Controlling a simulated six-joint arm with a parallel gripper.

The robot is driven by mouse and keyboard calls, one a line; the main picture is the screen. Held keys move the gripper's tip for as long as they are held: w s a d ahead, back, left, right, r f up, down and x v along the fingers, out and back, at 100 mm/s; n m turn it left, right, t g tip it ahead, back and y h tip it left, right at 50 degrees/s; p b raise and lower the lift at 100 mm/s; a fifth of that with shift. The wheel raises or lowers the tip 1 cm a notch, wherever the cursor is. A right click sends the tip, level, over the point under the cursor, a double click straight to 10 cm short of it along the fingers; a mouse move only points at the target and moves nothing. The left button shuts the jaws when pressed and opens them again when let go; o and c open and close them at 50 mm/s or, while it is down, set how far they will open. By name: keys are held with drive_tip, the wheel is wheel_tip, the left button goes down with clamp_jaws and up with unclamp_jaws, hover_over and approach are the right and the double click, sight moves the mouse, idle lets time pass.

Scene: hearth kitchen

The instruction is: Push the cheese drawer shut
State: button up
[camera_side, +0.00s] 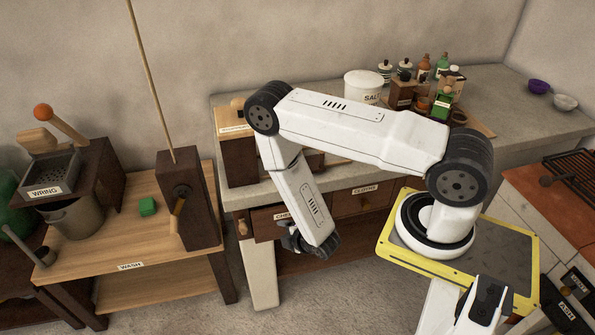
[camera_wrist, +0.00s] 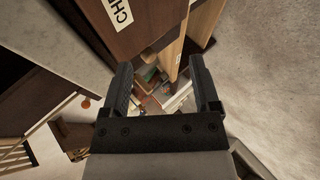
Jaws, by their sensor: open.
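The cheese drawer (camera_side: 265,224) has a dark brown front with a partly hidden label beginning "CHE", under the counter left of the cloths drawer (camera_side: 376,203). It appears to stand out a little from the counter; how far I cannot tell. In the wrist view its labelled front (camera_wrist: 145,12) is at the top, with a wooden knob (camera_wrist: 147,58) below. My gripper (camera_side: 290,240) is in front of the drawer, low, and covers part of its front. In the wrist view my gripper (camera_wrist: 162,80) has its two fingers apart and nothing between them. Contact with the drawer is unclear.
The stone counter (camera_side: 520,125) holds a salt crock (camera_side: 362,86) and bottles (camera_side: 424,68). A light counter leg (camera_side: 260,275) is near my gripper. The floor in front is clear.

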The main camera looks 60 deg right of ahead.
drive_tip(key=s+d+f+n+t+h, duration=0.2)
drive_tip(key=s+f+n+t+h, duration=0.1)
drive_tip(key=n, duration=0.4)
wheel_tip(320, 180, down, 2)
drive_tip(key=shift+s+d+f+t+h, duration=0.15)
drive_tip(key=shift+s+t+h, duration=0.25)
drive_tip(key=shift+s, duration=0.65)
drive_tip(key=shift+w, duration=0.15)
drive_tip(key=shift+x, duration=3.8)
clamp_jaws()
